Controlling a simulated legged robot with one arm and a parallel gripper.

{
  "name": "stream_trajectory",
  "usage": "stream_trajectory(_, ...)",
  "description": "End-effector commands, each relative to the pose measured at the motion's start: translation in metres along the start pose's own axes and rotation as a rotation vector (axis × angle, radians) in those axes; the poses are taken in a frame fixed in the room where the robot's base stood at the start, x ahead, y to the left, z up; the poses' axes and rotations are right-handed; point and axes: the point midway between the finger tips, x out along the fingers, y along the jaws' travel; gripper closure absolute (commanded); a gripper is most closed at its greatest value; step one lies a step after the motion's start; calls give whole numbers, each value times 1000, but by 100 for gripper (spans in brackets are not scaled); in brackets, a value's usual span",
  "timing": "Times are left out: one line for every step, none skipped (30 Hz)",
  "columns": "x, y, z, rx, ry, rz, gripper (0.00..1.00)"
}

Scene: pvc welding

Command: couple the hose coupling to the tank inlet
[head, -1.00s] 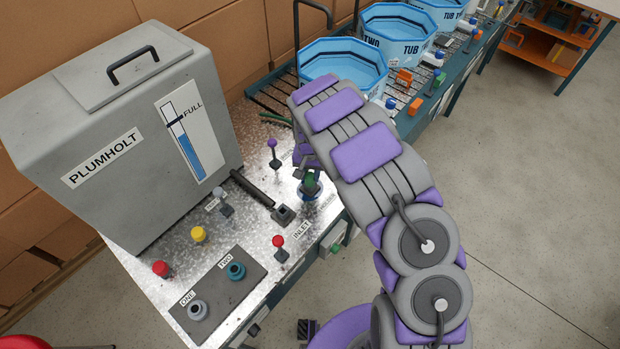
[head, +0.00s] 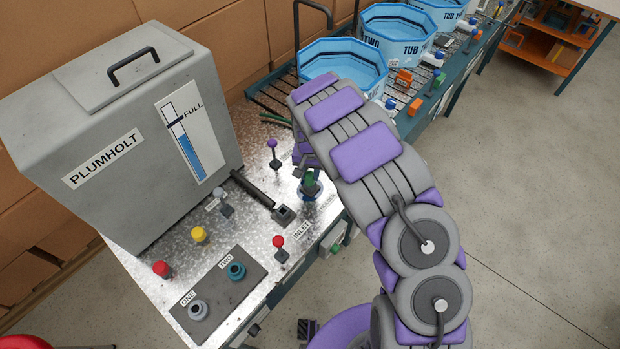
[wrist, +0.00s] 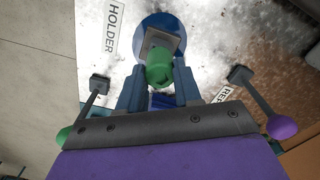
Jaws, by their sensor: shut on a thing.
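My gripper (head: 308,178) points down at the right part of the metal bench top. It is shut on a green-topped hose coupling (wrist: 159,72) with a grey square collar. The coupling is over a round blue holder (wrist: 150,22) beside a HOLDER label. I cannot tell whether it still rests in the holder. The tank inlet (head: 283,213) looks like the dark square fitting at the end of a black pipe from the grey PLUMHOLT tank (head: 75,130). It stands just left of my gripper, near the INLET label, and appears empty.
A purple-knobbed lever (head: 272,146) stands close behind my gripper. A red-knobbed lever (head: 279,242) stands in front of the inlet. Red (head: 161,269) and yellow (head: 199,234) knobs and a dark plate (head: 217,287) lie left. Blue tubs (head: 342,68) stand at the back.

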Motion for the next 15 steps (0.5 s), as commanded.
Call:
stream_trajectory(-1,0,0,0,0,0,100)
stream_trajectory(-2,0,0,0,0,0,100)
stream_trajectory(-2,0,0,0,0,0,100)
stream_trajectory(-2,0,0,0,0,0,100)
stream_trajectory(-3,0,0,0,0,0,100)
stream_trajectory(-3,0,0,0,0,0,100)
stream_trajectory(-4,0,0,0,0,0,100)
stream_trajectory(-4,0,0,0,1,0,100)
stream_trajectory(-5,0,0,0,0,0,100)
stream_trajectory(-5,0,0,0,0,0,100)
stream_trajectory(-6,0,0,0,1,0,100)
stream_trajectory(-6,0,0,0,1,0,100)
stream_trajectory(-6,0,0,0,0,0,100)
stream_trajectory(-6,0,0,0,0,0,100)
stream_trajectory(-6,0,0,0,0,0,100)
